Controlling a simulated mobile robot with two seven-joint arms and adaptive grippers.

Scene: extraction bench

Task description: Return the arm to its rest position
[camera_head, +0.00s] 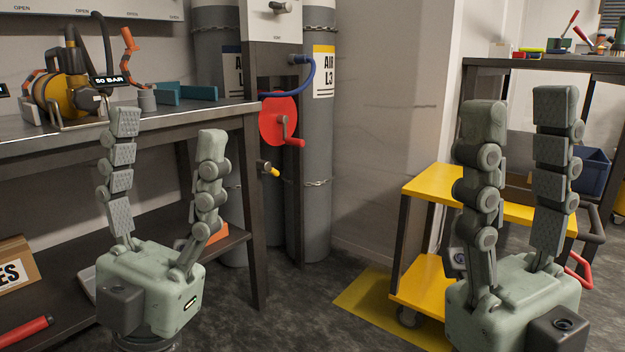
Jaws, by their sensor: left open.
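My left gripper (168,130) is in the lower left, fingers pointing up and spread wide apart with nothing between them. It is in front of the dark workbench (150,125), and one fingertip overlaps the bench edge in the picture. My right gripper (520,112) is at the lower right, also upright, with its two fingers apart and empty. It overlaps the yellow cart (432,184) in the picture. Most of both arms is out of view below.
On the bench are a yellow-and-black device (62,95), an orange jointed piece (130,42) and a teal block (180,94). Grey gas cylinders (318,150) and a red hand-crank reel (278,120) stand at centre. A second table (490,64) is at right. Floor shows between the grippers.

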